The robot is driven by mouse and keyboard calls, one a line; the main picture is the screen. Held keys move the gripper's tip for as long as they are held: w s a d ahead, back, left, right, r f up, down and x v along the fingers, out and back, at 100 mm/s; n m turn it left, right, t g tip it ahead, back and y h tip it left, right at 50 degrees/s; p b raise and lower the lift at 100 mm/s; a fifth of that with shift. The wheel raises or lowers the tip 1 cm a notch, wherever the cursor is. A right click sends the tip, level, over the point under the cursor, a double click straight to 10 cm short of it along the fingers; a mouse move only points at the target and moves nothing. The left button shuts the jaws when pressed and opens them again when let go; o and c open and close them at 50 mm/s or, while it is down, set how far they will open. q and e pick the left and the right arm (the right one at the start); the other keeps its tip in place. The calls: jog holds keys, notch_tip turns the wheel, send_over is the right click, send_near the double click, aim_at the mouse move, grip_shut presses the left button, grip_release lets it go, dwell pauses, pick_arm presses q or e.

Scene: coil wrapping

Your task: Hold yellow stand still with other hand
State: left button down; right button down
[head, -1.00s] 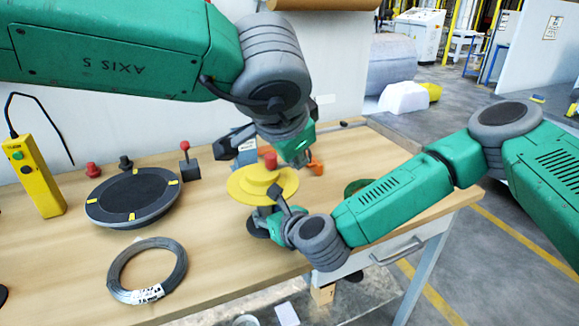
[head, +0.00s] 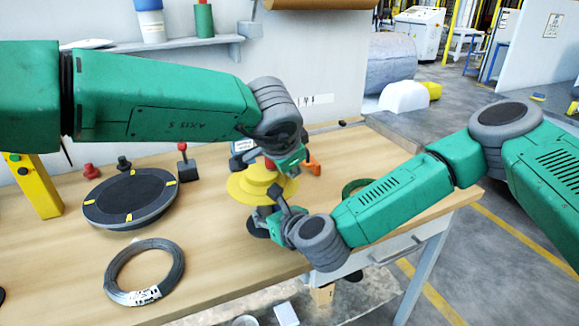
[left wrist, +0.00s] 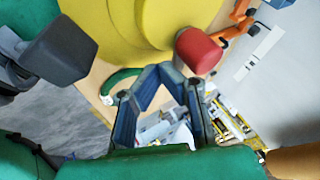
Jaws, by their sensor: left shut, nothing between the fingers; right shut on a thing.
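The yellow stand (head: 243,186), a stepped round disc, is on the wooden table in the head view, partly covered by both arms. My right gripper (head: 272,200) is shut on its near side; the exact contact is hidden. My left gripper (head: 290,166) is just above and behind the stand and mostly hidden. In the left wrist view, its fingers (left wrist: 160,72) are shut and empty beside the stand's red knob (left wrist: 198,50). The yellow stand (left wrist: 130,30) fills the top of that view, and my right gripper (left wrist: 60,52) shows at its left.
A wire coil (head: 146,272) lies at the front left. Behind it are a dark turntable (head: 130,198), a lever box (head: 187,168) and a yellow pendant (head: 35,190). A green tape ring (head: 352,187) and an orange tool (head: 313,167) lie near the stand. The table front centre is clear.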

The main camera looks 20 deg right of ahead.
pick_arm(q)
jog(key=shift+w+d+n+y, duration=0.3)
jog(key=shift+n+y, duration=0.2)
jog(key=shift+n, duration=0.3)
dwell(0.5)
jog(key=shift+w+d, duration=0.3)
jog(key=shift+w, duration=0.2)
dwell(1.8)
jog(key=shift+a, duration=0.1)
jog(key=shift+s+a, duration=0.5)
jog(key=shift+s, duration=0.05)
